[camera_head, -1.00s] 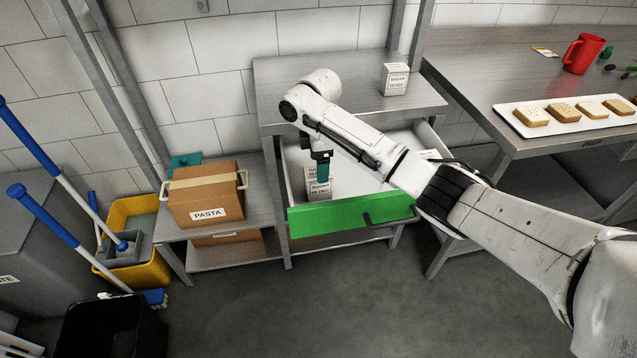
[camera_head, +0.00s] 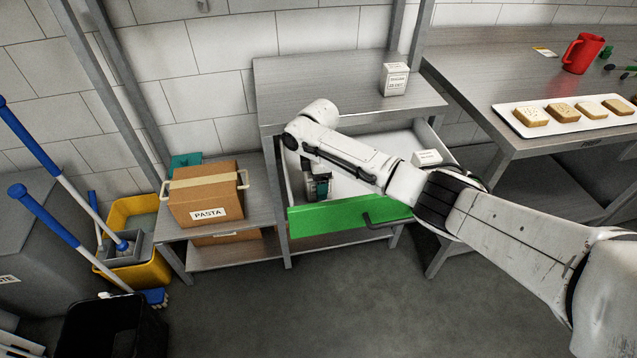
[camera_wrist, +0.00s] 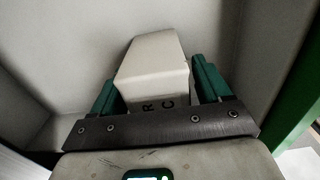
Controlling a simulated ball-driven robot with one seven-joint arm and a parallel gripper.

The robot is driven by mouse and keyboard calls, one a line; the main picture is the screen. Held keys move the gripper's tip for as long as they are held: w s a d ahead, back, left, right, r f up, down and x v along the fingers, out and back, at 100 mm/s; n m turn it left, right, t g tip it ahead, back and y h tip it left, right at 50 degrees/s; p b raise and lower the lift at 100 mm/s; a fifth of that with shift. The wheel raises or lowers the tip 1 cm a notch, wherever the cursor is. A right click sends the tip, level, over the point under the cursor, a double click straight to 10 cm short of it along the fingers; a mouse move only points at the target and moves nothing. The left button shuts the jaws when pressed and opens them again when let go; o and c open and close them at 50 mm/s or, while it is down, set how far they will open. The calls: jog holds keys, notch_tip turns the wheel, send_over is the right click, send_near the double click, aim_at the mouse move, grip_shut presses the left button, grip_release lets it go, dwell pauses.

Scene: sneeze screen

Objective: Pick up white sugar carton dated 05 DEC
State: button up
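My gripper (camera_head: 317,186) reaches down into the open green-fronted drawer (camera_head: 345,218). In the wrist view its two green fingers (camera_wrist: 155,85) stand on either side of a white carton (camera_wrist: 155,65), with a small gap at the right finger; contact at the left is unclear. That carton shows only in part in the head view, behind my gripper, and its date cannot be read. A second white carton (camera_head: 427,158) lies in the drawer's right part. A third white carton (camera_head: 394,80) stands upright on the steel table top; its date is too small to read surely.
The steel table (camera_head: 330,85) stands over the drawer. A PASTA box (camera_head: 207,195) is on a low shelf at left. A yellow bucket (camera_head: 150,272) and mops are further left. A right-hand counter (camera_head: 480,75) holds a bread tray (camera_head: 510,116) and red jug (camera_head: 583,54).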

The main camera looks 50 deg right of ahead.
jog(key=c, duration=1)
jog(key=shift+c, duration=0.3)
jog(key=shift+r, duration=0.15)
jog(key=shift+r, duration=0.25)
notch_tip(320, 180, up, 2)
jog(key=shift+r, duration=0.2)
jog(key=s+r+p, duration=0.1)
jog(key=s+r, duration=0.2)
jog(key=s, duration=0.1)
jog(key=s+a+r+p, duration=0.1)
jog(key=s+r, duration=0.2)
jog(key=s, duration=0.1)
jog(key=s+r+p, duration=0.1)
jog(key=s+r, duration=0.2)
jog(key=s, duration=0.1)
jog(key=shift+s+a+r+p, duration=0.2)
jog(key=shift+a+r+p, duration=0.05)
jog(key=shift+a+p, duration=0.15)
jog(key=shift+s+a+r+p, duration=0.1)
jog(key=shift+s+r+p, duration=0.15)
jog(key=shift+s, duration=0.5)
